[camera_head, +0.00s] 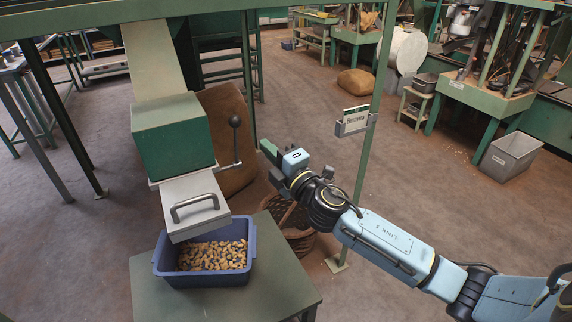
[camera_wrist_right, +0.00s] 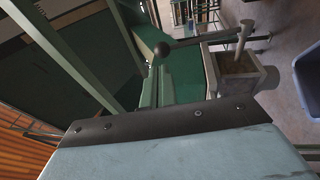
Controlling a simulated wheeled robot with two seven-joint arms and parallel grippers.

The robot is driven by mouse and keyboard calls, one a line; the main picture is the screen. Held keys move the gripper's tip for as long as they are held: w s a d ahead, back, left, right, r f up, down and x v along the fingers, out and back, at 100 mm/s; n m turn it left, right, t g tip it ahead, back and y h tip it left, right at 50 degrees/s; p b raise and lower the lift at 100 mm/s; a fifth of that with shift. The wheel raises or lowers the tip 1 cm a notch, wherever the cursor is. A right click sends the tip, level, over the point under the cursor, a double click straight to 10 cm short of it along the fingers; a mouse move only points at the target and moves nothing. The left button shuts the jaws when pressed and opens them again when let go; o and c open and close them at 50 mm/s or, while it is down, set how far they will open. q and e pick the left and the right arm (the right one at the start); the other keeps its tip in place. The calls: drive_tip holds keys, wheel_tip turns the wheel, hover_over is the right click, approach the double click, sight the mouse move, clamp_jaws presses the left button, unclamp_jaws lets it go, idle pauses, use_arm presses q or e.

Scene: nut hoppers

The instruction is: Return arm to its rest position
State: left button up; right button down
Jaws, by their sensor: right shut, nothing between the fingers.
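My right arm reaches in from the lower right of the head view. Its gripper (camera_head: 272,164) is shut and empty, in the air to the right of the hopper lever (camera_head: 236,145) and apart from it. The lever ends in a dark ball knob, which also shows in the wrist view (camera_wrist_right: 162,49). The left arm and gripper are not in view.
The green hopper (camera_head: 172,138) has a grey handled gate (camera_head: 195,205) above a blue bin (camera_head: 250,246) of nuts on a green table (camera_head: 285,270). A green post (camera_head: 372,130) with a label holder (camera_head: 353,121) stands behind my arm. Sacks (camera_head: 228,125) and a basket (camera_head: 296,225) stand nearby.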

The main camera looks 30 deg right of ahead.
drive_tip(key=v, duration=0.6)
drive_tip(key=d+f+m+g+h, duration=0.2)
drive_tip(key=d+f+m, duration=0.1)
drive_tip(key=f, duration=0.7)
drive_tip(key=d+f+m+g+h, duration=0.1)
drive_tip(key=d+f+m+g, duration=0.1)
drive_tip(key=f, duration=0.8)
drive_tip(key=s+d+f+m+g+h, duration=0.15)
drive_tip(key=s+f, duration=0.25)
drive_tip(key=f, duration=0.5)
drive_tip(key=s+d+f+m+g, duration=0.25)
drive_tip(key=s+f, duration=0.25)
drive_tip(key=f, duration=0.3)
drive_tip(key=s+f+m+g, duration=0.5)
drive_tip(key=s+f+g, duration=0.1)
drive_tip(key=s+f, duration=1.2)
drive_tip(key=s+a+f+m+g, duration=0.1)
drive_tip(key=s+f+g, duration=0.1)
drive_tip(key=s, duration=0.8)
drive_tip(key=s+a+f+m+g, duration=0.1)
drive_tip(key=s+f+m+g, duration=0.1)
drive_tip(key=s, duration=0.7)
drive_tip(key=shift+s+a+f+g, duration=0.15)
drive_tip(key=shift+s+f+g, duration=0.15)
drive_tip(key=shift+s+f, duration=0.1)
